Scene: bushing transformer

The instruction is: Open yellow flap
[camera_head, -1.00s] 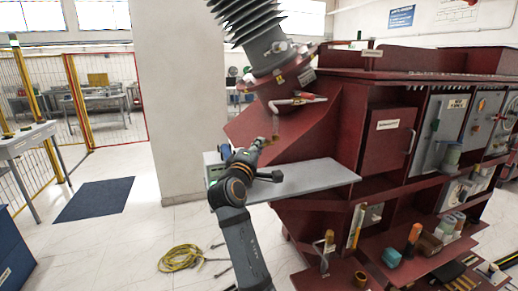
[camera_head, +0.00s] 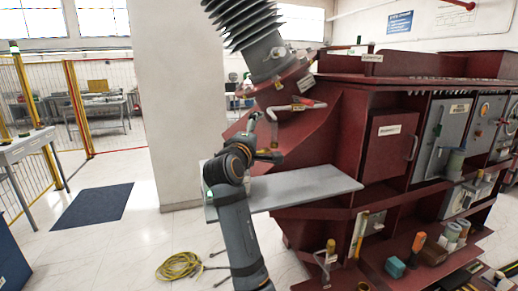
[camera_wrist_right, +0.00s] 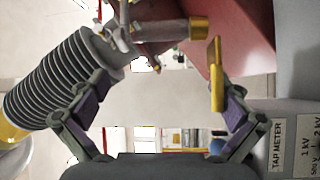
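The yellow flap (camera_wrist_right: 215,78) shows in the right wrist view as a thin plate, nearly edge-on. It stands beside the brass end (camera_wrist_right: 199,28) of a grey pipe. My right gripper (camera_wrist_right: 160,95) is open, its fingers spread wide left and right. The flap lies along the inner side of the right-hand finger's tip; whether they touch I cannot tell. In the head view my right gripper (camera_head: 264,136) is at the lower end of the pipe (camera_head: 274,126), below the bushing, and the flap is small and unclear there. My left gripper is not in view.
The ribbed bushing (camera_head: 245,22) rises above the gripper from the dark red transformer housing (camera_head: 320,125). A grey shelf (camera_head: 305,188) lies below and to the right of my arm. A yellow hose (camera_head: 180,266) is coiled on the floor.

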